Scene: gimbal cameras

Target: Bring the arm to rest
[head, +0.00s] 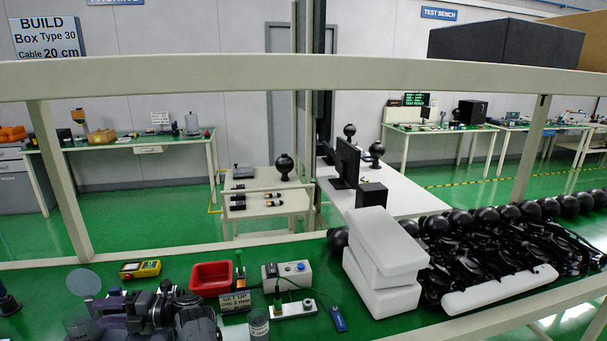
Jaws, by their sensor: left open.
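My left gripper (148,306) appears low at the left, among dark grey jointed parts that the bottom edge cuts off. It is open, and I see nothing held in it. Its fingertips are hard to tell apart from the parts around it. My right gripper is not in view.
A yellow meter (140,269), a grey box with a blue button (287,274) and a blue stick (338,318) lie on the bench. White blocks (385,250) and crowded black gimbals (490,250) fill the right. A pale beam (200,72) crosses above.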

